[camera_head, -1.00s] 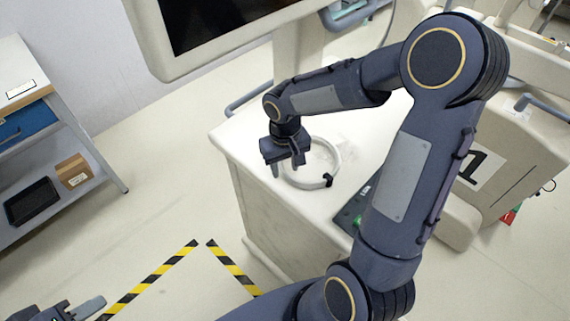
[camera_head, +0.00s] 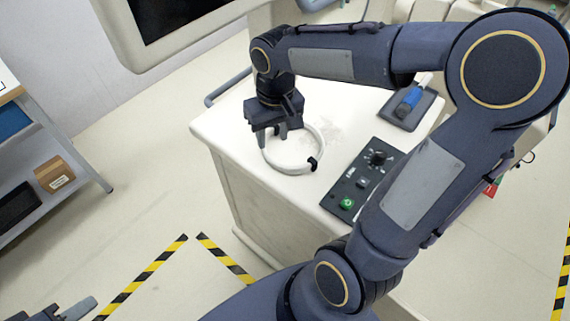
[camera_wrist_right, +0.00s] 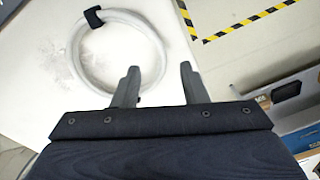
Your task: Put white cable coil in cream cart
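The white cable coil (camera_head: 291,169), a ring with a black tie, lies on the pale cream top of a cart (camera_head: 232,128). My right gripper (camera_head: 272,137) is over the coil's far left side in the head view. In the right wrist view the coil (camera_wrist_right: 80,63) shows at upper left, and my right gripper (camera_wrist_right: 159,69) is open. The coil's near right band passes by the left finger and into the gap between the fingers. Whether the fingers reach down around it, I cannot tell. My left gripper (camera_head: 62,311) is partly cut off at the bottom left.
The cart top carries a dark control panel (camera_head: 350,190) with a green button and a dark tray (camera_head: 409,108) holding a blue item. A shelf with a brown box (camera_head: 54,175) stands at the left. Yellow-black tape (camera_head: 150,272) marks the clear floor. My right arm hides much of the right side.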

